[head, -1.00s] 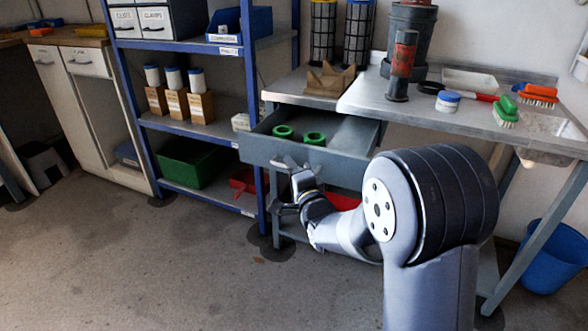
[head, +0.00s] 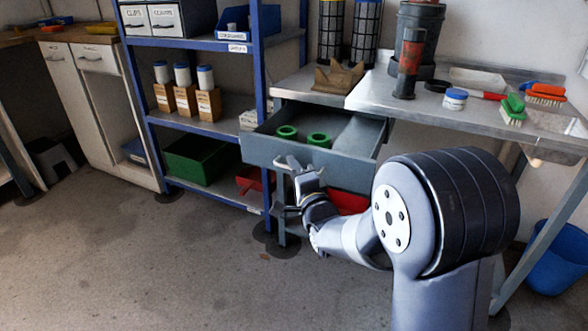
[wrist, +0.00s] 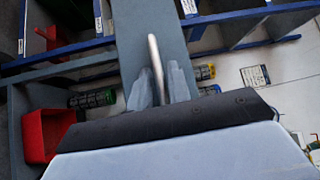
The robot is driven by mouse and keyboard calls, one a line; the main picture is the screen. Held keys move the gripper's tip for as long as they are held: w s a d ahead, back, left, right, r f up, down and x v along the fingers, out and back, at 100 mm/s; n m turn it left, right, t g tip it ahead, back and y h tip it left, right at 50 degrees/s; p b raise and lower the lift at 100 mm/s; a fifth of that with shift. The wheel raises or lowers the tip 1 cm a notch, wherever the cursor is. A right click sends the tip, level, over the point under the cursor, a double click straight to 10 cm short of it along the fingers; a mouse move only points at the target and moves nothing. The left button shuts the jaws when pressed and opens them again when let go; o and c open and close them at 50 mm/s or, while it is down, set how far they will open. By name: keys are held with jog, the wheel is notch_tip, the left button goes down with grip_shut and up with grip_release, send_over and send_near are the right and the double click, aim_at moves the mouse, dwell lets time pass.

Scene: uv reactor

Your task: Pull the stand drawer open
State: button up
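The stand drawer (head: 262,150) is grey and stands well out from under the metal-topped stand (head: 312,96), its inside visible from above. Two green rings (head: 319,140) lie in it. My gripper (head: 297,168) is at the front of the drawer. In the wrist view, the pale bar handle (wrist: 154,55) runs between the two fingers of my gripper (wrist: 160,88), which are closed about it. In the head view, the gripper hides much of the handle.
A blue shelf rack (head: 262,115) stands just left of the drawer, with a green crate (head: 195,160) low down. A red bin (head: 348,202) is below the drawer. A blue bucket (head: 557,258) is at right. The floor in front is clear.

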jog(key=p+v, duration=0.1)
jog(key=v, duration=0.9)
jog(key=shift+s+p, duration=0.3)
jog(key=shift+s, duration=0.1)
jog(key=shift+d+f, duration=0.1)
jog(key=b+x, duration=0.1)
jog(key=x, duration=1)
jog(key=shift+b, duration=0.35)
jog(key=shift+w+d, duration=0.15)
